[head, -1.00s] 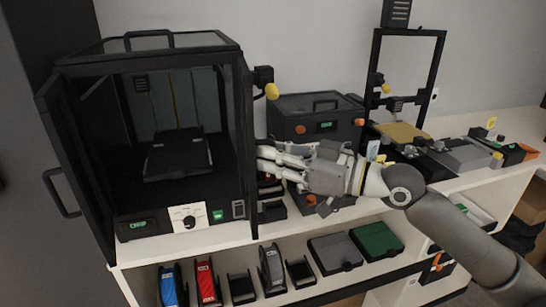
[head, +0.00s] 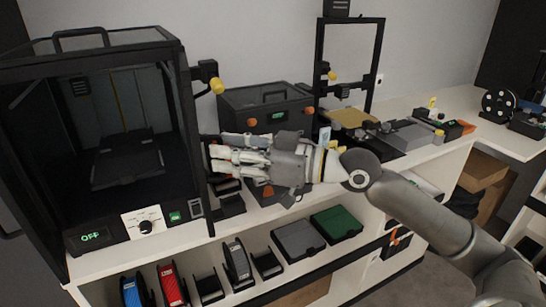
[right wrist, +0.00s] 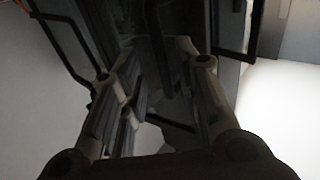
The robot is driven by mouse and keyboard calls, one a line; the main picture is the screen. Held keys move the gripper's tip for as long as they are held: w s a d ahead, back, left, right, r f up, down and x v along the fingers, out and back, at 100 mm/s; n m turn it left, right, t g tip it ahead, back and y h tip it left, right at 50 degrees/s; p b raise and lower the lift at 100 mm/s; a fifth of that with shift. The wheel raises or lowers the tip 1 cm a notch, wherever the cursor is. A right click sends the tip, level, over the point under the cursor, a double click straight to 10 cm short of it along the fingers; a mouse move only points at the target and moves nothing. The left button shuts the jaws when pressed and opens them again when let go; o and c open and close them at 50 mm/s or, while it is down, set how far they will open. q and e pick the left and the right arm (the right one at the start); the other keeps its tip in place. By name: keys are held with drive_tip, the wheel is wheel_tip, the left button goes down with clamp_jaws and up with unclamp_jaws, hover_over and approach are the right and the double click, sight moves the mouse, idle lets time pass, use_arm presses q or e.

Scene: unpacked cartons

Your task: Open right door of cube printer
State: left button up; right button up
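The cube printer (head: 62,242), a black framed box reading OFF, stands at the left in the head view. Its left door is swung out, and its edge and handle (head: 8,234) are cut by the left picture edge. Its right door (head: 203,165) seems to stand out edge-on at the front right corner. My right gripper (head: 218,158) is just right of that door, with its fingertips close to it; contact cannot be told. In the right wrist view its fingers (right wrist: 158,85) are spread, with dark bars of frame or handle beyond and between them. My left gripper is out of view.
A smaller black printer (head: 265,105) stands behind my right gripper, and an open-frame printer (head: 350,117) is farther right. The shelf below holds a blue spool (head: 135,290), a red spool (head: 172,284), a grey bin (head: 298,240) and a green bin (head: 337,223).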

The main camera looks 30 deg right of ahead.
drive_tip(key=v, duration=1)
drive_tip(key=shift+s+d, duration=0.15)
drive_tip(key=shift+s, duration=0.05)
idle(0.5)
